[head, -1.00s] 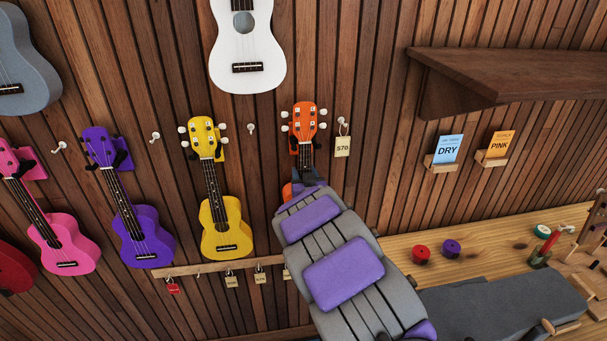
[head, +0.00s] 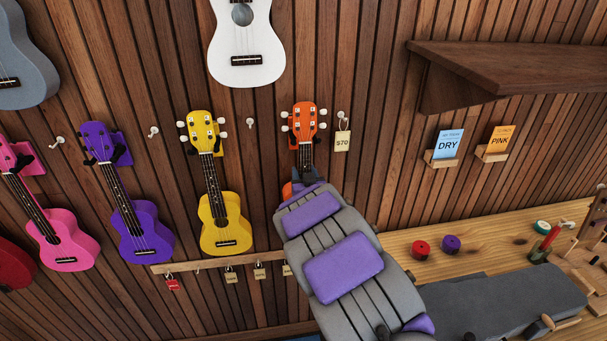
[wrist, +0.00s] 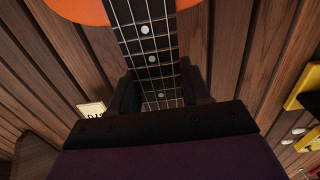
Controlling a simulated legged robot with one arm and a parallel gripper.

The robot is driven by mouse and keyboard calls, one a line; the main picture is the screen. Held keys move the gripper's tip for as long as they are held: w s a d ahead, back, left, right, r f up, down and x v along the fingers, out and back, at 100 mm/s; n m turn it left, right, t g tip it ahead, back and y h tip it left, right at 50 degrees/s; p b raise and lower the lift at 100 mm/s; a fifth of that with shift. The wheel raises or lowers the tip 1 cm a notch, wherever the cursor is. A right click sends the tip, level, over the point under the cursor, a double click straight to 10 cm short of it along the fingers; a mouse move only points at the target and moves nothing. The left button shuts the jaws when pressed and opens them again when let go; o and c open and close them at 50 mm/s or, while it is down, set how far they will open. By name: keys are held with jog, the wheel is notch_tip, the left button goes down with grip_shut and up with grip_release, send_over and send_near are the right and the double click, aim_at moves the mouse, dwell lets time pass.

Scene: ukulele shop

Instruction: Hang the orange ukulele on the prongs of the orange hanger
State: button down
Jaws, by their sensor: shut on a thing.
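The orange ukulele (head: 304,118) is upright against the slatted wall, to the right of the yellow ukulele. Its headstock and upper neck show above my arm, which hides most of its body. In the wrist view my gripper (wrist: 158,98) is shut on the neck (wrist: 148,40), with one dark finger on each side, and part of the orange body (wrist: 80,10) shows at the top. No clear part of the orange hanger shows; the headstock covers that spot. I cannot tell whether the prongs bear the neck.
A yellow ukulele (head: 226,225) hangs close on the left, with purple (head: 146,240) and pink (head: 65,240) ones beyond. A white ukulele (head: 246,50) hangs above. A price tag (head: 342,141) hangs just right of the orange headstock. A wooden shelf (head: 520,70) juts out at upper right.

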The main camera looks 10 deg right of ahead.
jog(key=shift+s, duration=0.65)
jog(key=shift+c, duration=2.2)
grip_release()
jog(key=shift+s, duration=0.1)
jog(key=shift+s+b, duration=0.3)
jog(key=shift+s, duration=0.6)
jog(key=shift+s, duration=1.25)
jog(key=shift+s, duration=0.1)
